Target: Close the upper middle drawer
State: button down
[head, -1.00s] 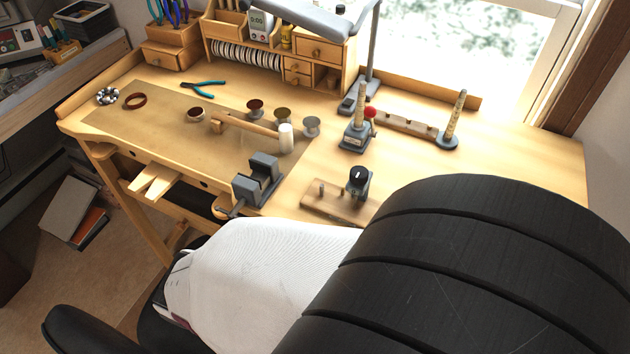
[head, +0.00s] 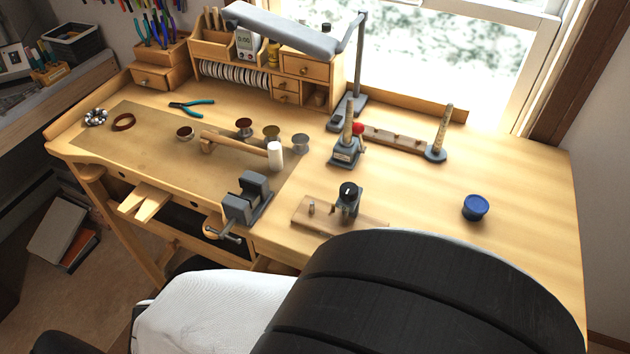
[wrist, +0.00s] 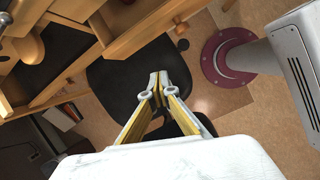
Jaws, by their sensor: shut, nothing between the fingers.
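In the wrist view my gripper (wrist: 160,82) is shut and empty, its fingers pointing toward the bench front above a dark seat. Wooden parts of the bench's underside (wrist: 145,30) lie close beyond and left of the fingertips, with no contact visible. In the head view a wood-framed tray or drawer with a dark inside (head: 180,218) shows below the bench front. I cannot tell whether it is the upper middle drawer, or how far it is out. My gripper is hidden in the head view, and my own arm covers the bench's front right.
A black seat (wrist: 115,80) is below my gripper. A vise (head: 248,200) and a wooden bench pin (head: 145,203) stick out at the bench's front edge.

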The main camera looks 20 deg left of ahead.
jog(key=n, duration=0.4)
jog(key=shift+w+a+r, duration=0.1)
jog(key=shift+w, duration=0.1)
dwell(0.3)
jog(key=w+f, duration=0.7)
jog(key=f, duration=0.2)
jog(key=shift+w+f, duration=0.15)
jog(key=shift+w, duration=0.25)
dwell(0.5)
dwell(0.3)
jog(key=shift+w, duration=4.85)
